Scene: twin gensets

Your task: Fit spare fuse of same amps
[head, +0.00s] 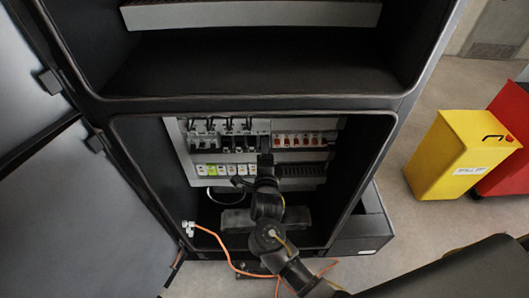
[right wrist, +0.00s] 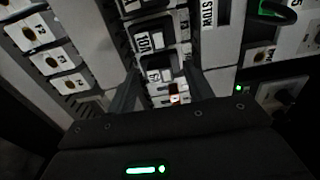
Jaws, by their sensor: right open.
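The fuse panel (head: 258,130) is inside the open lower bay of a dark cabinet. It carries a row of white labelled modules, one with a green face (head: 213,170), and a row of red-marked modules (head: 300,140). My right gripper (head: 265,160) reaches into the bay in front of the panel. In the right wrist view its open fingers (right wrist: 163,90) stand either side of a column of dark, white-labelled holders (right wrist: 150,42). A small orange-red lit spot (right wrist: 174,98) shows between them. I cannot make out a spare fuse or any amp rating. My left gripper is out of view.
The cabinet's side walls and shelf edge (head: 250,104) frame the bay closely. An open door (head: 85,200) stands at left. An orange cable (head: 215,238) hangs low across the front. A yellow box (head: 455,155) and a red one stand on the floor at right.

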